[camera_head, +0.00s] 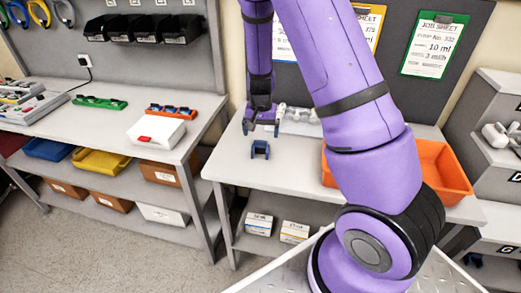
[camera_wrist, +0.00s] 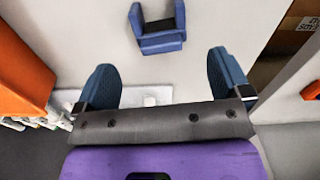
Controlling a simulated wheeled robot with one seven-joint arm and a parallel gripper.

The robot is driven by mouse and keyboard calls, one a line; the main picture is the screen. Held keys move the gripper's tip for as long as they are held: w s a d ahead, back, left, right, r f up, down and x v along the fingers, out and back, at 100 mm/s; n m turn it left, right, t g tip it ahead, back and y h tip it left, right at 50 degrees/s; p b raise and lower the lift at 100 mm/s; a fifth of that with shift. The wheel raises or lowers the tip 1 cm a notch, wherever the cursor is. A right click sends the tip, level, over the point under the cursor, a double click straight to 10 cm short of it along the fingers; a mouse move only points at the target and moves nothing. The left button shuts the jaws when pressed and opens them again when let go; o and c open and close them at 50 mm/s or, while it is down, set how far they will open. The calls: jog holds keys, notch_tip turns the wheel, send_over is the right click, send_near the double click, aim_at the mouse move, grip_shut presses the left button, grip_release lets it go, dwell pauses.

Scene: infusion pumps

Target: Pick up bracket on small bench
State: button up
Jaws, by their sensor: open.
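A small dark blue U-shaped bracket (camera_head: 260,150) lies on the small bench (camera_head: 228,165), near its front left. It also shows in the wrist view (camera_wrist: 159,38) at the top centre, beyond the fingertips. My gripper (camera_head: 262,128) hangs above the bench, just behind the bracket in the head view. In the wrist view its two blue fingers (camera_wrist: 163,80) are spread wide with nothing between them. The gripper and bracket look apart.
An orange bin (camera_head: 445,167) stands at the right of the bench, partly hidden by my arm. Whitish items (camera_head: 300,118) lie behind the gripper. A longer bench (camera_head: 70,115) with coloured parts stands at the left. Two small boxes (camera_head: 294,231) sit on the shelf below.

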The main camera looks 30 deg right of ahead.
aim_at(261, 141)
jog(key=shift+f, duration=3.6)
jog(key=c, duration=1.1)
jog(key=shift+o, duration=0.2)
jog(key=shift+r, duration=0.15)
